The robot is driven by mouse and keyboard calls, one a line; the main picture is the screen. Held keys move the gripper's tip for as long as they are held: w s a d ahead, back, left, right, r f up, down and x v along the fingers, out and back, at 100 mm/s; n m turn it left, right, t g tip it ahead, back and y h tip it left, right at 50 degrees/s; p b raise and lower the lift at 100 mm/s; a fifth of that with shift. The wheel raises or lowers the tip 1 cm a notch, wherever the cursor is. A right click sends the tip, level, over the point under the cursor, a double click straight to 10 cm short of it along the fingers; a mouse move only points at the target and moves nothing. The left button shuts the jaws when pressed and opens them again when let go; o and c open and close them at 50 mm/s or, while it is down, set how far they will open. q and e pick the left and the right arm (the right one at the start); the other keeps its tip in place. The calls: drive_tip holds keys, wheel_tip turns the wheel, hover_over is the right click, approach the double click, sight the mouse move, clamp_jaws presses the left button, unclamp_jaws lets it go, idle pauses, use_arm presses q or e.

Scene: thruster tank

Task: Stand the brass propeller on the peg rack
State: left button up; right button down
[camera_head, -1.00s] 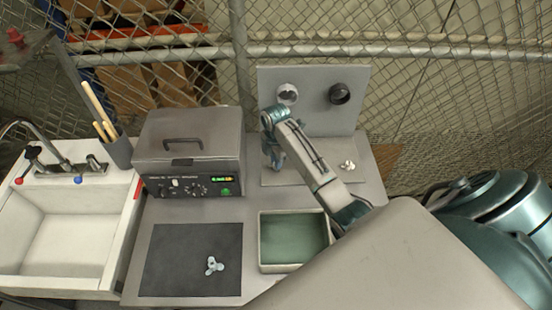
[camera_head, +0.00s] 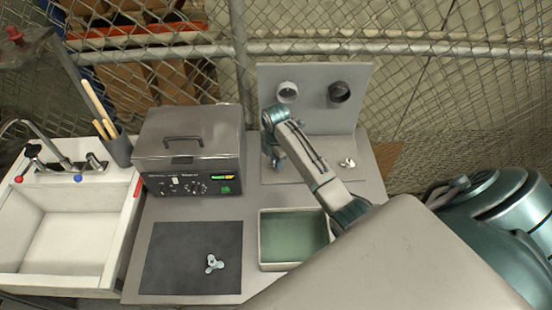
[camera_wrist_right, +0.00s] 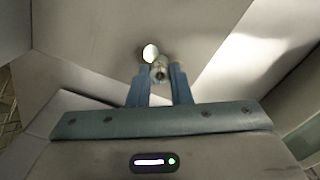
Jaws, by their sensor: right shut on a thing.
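The peg rack is a grey upright panel (camera_head: 312,110) on a flat base, with a light round peg (camera_head: 287,92) at left and a dark one (camera_head: 339,92) at right. My right gripper (camera_head: 274,160) is low in front of the panel's left part, over the base. In the right wrist view its two blue fingers (camera_wrist_right: 159,80) are shut on a small part with a round metal hub (camera_wrist_right: 159,69). A pale yellowish oval (camera_wrist_right: 150,52) shows just beyond it. I take the held part for the brass propeller; most of it is hidden. My left gripper is out of view.
A silvery propeller (camera_head: 214,263) lies on the dark mat (camera_head: 170,255). A small shiny part (camera_head: 347,163) lies on the rack base at right. A green-bottomed tray (camera_head: 262,250), a lidded grey box (camera_head: 190,140) and a white sink (camera_head: 60,245) stand nearby.

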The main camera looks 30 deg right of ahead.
drive_tip(key=shift+f, duration=0.25)
drive_tip(key=c, duration=1.2)
unclamp_jaws()
drive_tip(key=shift+c, duration=0.2)
drive_tip(key=shift+r+p, duration=0.4)
drive_tip(key=shift+r, duration=3.65)
